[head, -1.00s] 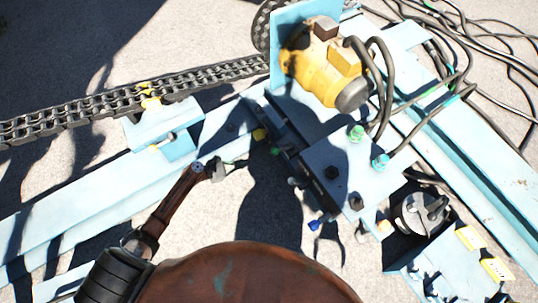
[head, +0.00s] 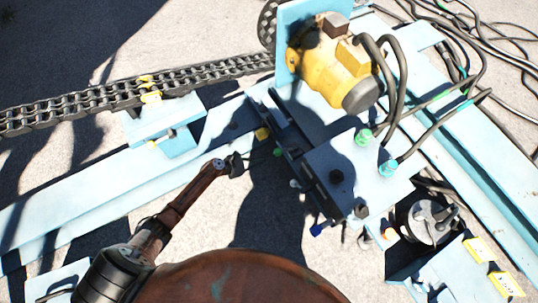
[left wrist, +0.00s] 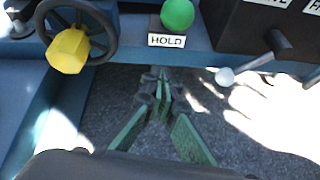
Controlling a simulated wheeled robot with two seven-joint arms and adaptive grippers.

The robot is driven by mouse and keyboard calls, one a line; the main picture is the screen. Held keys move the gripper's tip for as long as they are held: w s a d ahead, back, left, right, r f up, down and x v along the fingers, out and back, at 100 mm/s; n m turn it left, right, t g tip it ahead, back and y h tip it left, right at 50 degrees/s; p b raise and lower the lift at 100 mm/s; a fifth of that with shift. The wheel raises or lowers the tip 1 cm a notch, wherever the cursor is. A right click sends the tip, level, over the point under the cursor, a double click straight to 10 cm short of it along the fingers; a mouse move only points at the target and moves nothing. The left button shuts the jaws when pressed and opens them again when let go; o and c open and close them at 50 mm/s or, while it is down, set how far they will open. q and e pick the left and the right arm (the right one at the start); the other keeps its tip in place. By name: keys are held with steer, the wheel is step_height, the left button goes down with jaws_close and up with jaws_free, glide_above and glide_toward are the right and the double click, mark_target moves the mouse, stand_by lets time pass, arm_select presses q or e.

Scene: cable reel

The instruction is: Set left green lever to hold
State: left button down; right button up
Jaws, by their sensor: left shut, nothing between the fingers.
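The green lever's round knob (left wrist: 177,14) shows at the top of the left wrist view, just above a white HOLD label (left wrist: 166,40). In the head view the small green knob (head: 278,152) is on the near-left side of the blue machine. My left gripper (head: 237,163) is shut and empty, a short way left of that knob and apart from it. In the left wrist view its fingers (left wrist: 160,98) are below the label, over the ground. The lever's shaft is hidden behind its knob. My right gripper is out of view.
A handwheel with a yellow knob (left wrist: 68,50) is left of the green knob. A dark box with a white-knobbed lever (left wrist: 225,76) is to the right. A yellow motor (head: 335,62) with hoses stands above. A chain (head: 100,103) runs across the upper left.

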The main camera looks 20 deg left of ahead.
arm_select(q)
steer(key=shift+w+d+r+p, duration=0.35)
steer(key=shift+w+d+r, duration=0.75)
steer(key=shift+d+r, duration=0.25)
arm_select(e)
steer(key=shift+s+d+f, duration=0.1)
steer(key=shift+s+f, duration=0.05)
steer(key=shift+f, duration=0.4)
